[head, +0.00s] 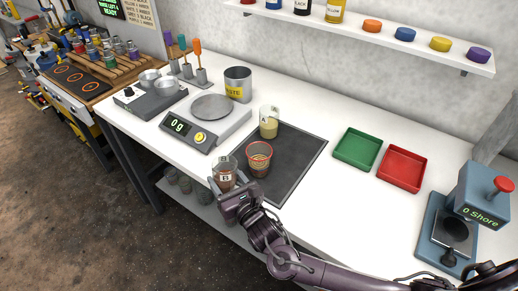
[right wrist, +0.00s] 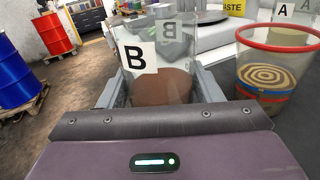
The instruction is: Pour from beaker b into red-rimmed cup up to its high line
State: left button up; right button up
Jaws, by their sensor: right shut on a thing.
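Beaker b (head: 224,175) is a clear beaker with a white B label and brown liquid in its lower part. It stands about upright in my right gripper (head: 229,188), which is shut on it. The right wrist view shows beaker b (right wrist: 158,62) between the two fingers. The red-rimmed cup (head: 259,160) is just right of beaker b, on the dark mat. In the right wrist view the red-rimmed cup (right wrist: 278,72) shows blue and red lines low on its wall and a ringed tan pattern inside. My left gripper is not in view.
Beaker A (head: 269,122), with yellowish contents, stands behind the cup on the dark mat (head: 300,146). A scale (head: 205,118) reading 0 g and a waste can (head: 238,84) are at the back left. Green (head: 357,149) and red (head: 402,168) trays lie to the right.

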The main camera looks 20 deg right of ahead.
aim_at(228, 173)
jog(key=shift+a+n, duration=0.15)
jog(key=shift+n, duration=0.25)
jog(key=shift+f, duration=0.1)
notch_tip(228, 173, up, 6)
jog(key=p, duration=0.6)
jog(key=shift+s+p, duration=0.1)
jog(key=shift+p, duration=0.3)
jog(key=s+d+r+m+h+b, duration=0.1)
jog(key=s+d+r+h+b, duration=0.1)
jog(key=d, duration=0.4)
jog(key=s+d+r+m+h+b, duration=0.2)
jog(key=s+d+r+b, duration=0.1)
jog(key=s+d+r, duration=0.2)
jog(key=shift+s+d+t+h, duration=0.3)
jog(key=shift+s+d+t, duration=0.1)
jog(key=shift+d, duration=0.6)
